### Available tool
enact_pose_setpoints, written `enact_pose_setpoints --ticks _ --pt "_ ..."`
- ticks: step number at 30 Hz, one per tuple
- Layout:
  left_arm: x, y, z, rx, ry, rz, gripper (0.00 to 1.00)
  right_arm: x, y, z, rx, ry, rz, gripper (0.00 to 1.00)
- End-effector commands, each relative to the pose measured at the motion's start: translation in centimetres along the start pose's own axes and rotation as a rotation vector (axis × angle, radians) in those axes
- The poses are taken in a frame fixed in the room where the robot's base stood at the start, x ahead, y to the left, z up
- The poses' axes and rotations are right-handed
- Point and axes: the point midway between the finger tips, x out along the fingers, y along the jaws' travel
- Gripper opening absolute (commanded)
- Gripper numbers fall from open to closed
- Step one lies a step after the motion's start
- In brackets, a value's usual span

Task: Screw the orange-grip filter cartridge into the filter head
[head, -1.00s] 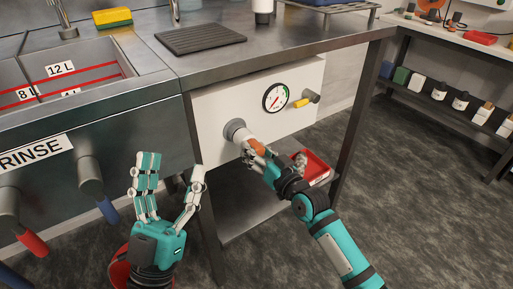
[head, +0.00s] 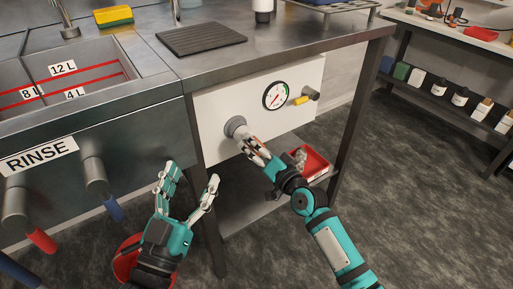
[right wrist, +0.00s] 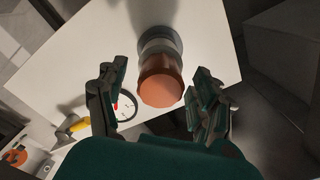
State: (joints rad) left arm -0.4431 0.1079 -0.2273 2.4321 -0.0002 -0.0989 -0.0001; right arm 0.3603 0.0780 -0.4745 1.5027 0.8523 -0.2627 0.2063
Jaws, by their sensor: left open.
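The filter head (head: 235,127) is a round grey fitting on the white panel under the bench. The cartridge's orange grip (right wrist: 160,82) sticks out from the filter head (right wrist: 158,40) in the right wrist view, in line with it. I cannot tell how deep it is threaded. My right gripper (head: 257,148) is at the cartridge and largely hides it in the head view. In the wrist view its fingers stand open on either side of the grip, with gaps visible. My left gripper (head: 191,180) is open and empty, left of the panel.
A pressure gauge (head: 276,95) and a yellow-handled valve (head: 301,100) sit on the panel right of the filter head. A red tray (head: 318,162) is on the lower shelf behind my right gripper. Rinse sink pipes (head: 95,173) hang at left.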

Motion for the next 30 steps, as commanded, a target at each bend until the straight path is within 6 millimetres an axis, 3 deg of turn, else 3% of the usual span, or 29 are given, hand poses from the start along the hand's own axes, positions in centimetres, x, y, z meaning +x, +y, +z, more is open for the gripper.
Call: enact_pose_setpoints --ticks 10,22,30 --pt "0.0 0.0 -0.1 0.0 0.003 0.001 0.67 -1.1 0.2 0.1 -0.001 -0.002 0.002 0.68" --pt "0.0 0.0 -0.1 0.0 0.002 0.001 0.67 -9.1 0.1 0.1 -0.003 -0.003 0.003 0.68" --pt "0.0 0.0 -0.1 0.0 0.002 0.0 0.67 -11.9 0.1 0.0 -0.001 -0.001 0.001 0.68"
